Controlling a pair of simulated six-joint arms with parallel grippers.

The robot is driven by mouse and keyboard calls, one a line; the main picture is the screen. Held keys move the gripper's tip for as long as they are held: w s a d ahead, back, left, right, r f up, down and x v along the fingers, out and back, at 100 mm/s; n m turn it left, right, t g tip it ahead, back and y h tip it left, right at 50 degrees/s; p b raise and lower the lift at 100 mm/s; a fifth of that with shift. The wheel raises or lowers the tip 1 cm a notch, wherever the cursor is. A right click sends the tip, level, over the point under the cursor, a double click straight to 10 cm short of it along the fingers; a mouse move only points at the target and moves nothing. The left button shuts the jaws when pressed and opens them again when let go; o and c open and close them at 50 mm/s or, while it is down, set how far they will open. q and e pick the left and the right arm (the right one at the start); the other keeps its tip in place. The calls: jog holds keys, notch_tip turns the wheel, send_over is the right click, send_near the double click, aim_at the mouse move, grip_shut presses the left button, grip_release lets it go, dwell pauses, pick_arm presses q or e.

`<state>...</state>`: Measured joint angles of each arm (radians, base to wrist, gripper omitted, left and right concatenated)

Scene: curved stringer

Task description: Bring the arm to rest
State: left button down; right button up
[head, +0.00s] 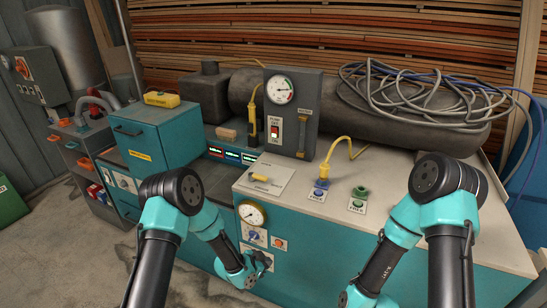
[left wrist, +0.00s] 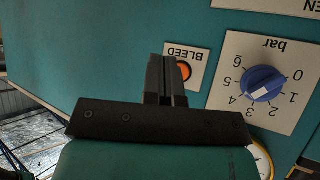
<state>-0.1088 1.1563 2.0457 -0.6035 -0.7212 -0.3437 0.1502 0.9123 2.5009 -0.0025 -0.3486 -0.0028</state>
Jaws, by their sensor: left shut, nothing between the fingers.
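My left gripper (head: 260,260) is low in the middle of the head view, in front of the teal cabinet's front panel. In the left wrist view its two dark fingers (left wrist: 166,78) are together with nothing between them. They appear beside the orange BLEED button (left wrist: 184,70). A blue knob (left wrist: 263,83) on a white bar scale is to their right, apart from them. My right arm (head: 400,225) comes in from the lower right of the head view; its gripper is beyond the bottom edge.
A grey panel with a pressure gauge (head: 280,89) stands behind. A round gauge (head: 252,213) is on the front. Coiled hoses (head: 410,95) lie on the dark cylinder.

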pick_arm(q)
jog(key=s+a+n+g+y, duration=0.2)
jog(key=s+a+n, duration=0.4)
jog(key=s+a, duration=0.4)
jog(key=s+a+n+g+y, duration=0.3)
jog(key=s+a+n, duration=0.3)
jog(key=s+a, duration=0.4)
jog(key=s, duration=0.5)
jog(key=shift+s+a+n, duration=0.2)
jog(key=shift+a+n, duration=0.1)
jog(key=shift+a, duration=0.1)
